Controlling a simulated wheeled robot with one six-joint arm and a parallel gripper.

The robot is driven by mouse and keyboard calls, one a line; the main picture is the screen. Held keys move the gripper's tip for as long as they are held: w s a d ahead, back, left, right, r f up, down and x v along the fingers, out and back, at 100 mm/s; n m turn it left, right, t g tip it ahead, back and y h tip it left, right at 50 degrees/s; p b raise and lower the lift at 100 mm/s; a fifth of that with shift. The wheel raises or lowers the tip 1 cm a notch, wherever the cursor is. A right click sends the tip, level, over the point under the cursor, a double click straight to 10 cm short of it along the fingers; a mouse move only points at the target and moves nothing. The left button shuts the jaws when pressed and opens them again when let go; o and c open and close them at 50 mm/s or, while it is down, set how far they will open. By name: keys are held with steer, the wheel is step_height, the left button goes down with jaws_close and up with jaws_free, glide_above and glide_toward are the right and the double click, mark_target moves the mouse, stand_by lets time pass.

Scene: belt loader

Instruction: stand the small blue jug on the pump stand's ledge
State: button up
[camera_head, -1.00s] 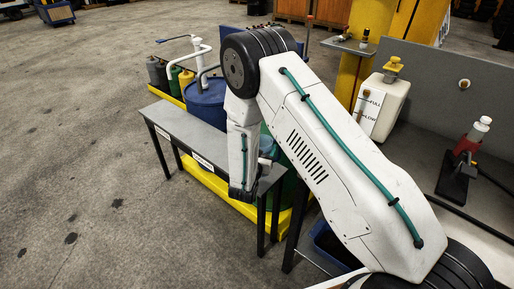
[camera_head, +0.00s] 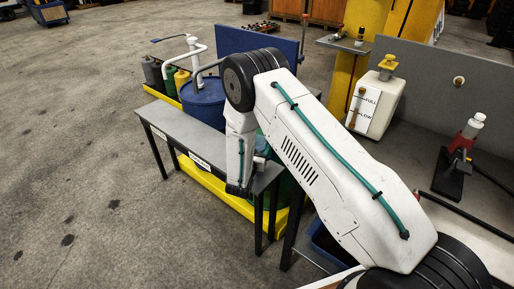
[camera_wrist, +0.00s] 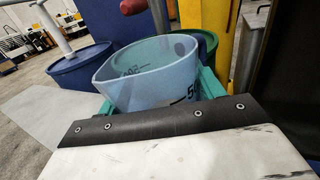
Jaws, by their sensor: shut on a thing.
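The small blue jug (camera_wrist: 140,92) is pale blue and translucent, with dark scale marks and a pouring lip. It fills the middle of the wrist view, nearly upright. My gripper (camera_wrist: 160,84) is shut on it, with teal fingers at its sides, partly hidden behind the jug and the dark wrist edge. In the head view my arm hides most of the gripper and jug. A yellow post (camera_head: 346,85) carries a small grey ledge (camera_head: 342,46) with little fittings on it. I cannot tell for sure that this is the pump stand's ledge.
A narrow grey bench (camera_head: 180,124) stands left of my arm, before a blue drum (camera_head: 205,103) with a white pump pipe (camera_head: 193,58). A white container (camera_head: 377,103) and a red-and-white tool (camera_head: 465,145) stand on the right bench. Open floor lies left.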

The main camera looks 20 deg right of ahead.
steer(key=o, duration=1.1)
steer(key=shift+o, duration=0.2)
steer(key=shift+r, duration=0.15)
steer(key=v, duration=1.2)
steer(key=s+d+r+m+g+h, duration=0.1)
steer(key=d+r+m+g+h, duration=0.3)
steer(key=r, duration=0.4)
steer(key=s+d+r+m+g+h, duration=0.1)
steer(key=s+d+r+m+g, duration=0.15)
steer(key=d+r+m, duration=0.45)
steer(key=s+d+r+m+g+y, duration=0.1)
steer(key=s+d+r+m+g, duration=0.25)
steer(key=s+r, duration=0.2)
steer(key=s+d+r+m+g, duration=0.3)
steer(key=s+r+g, duration=0.2)
steer(key=r, duration=0.2)
steer(key=s+r+m+g+y, duration=0.1)
steer(key=s+r+m+y, duration=0.25)
steer(key=s, duration=0.35)
steer(key=s+r+m+g+y, duration=0.1)
steer(key=s+r+m+y, duration=0.1)
steer(key=s+m+y, duration=0.35)
steer(key=s+a+r+m+t+y, duration=0.2)
steer(key=s+a+y, duration=0.3)
steer(key=s, duration=0.6)
steer(key=shift+a+r+m+t, duration=0.3)
steer(key=shift+a+t, duration=0.4)
steer(key=shift+a, duration=0.5)
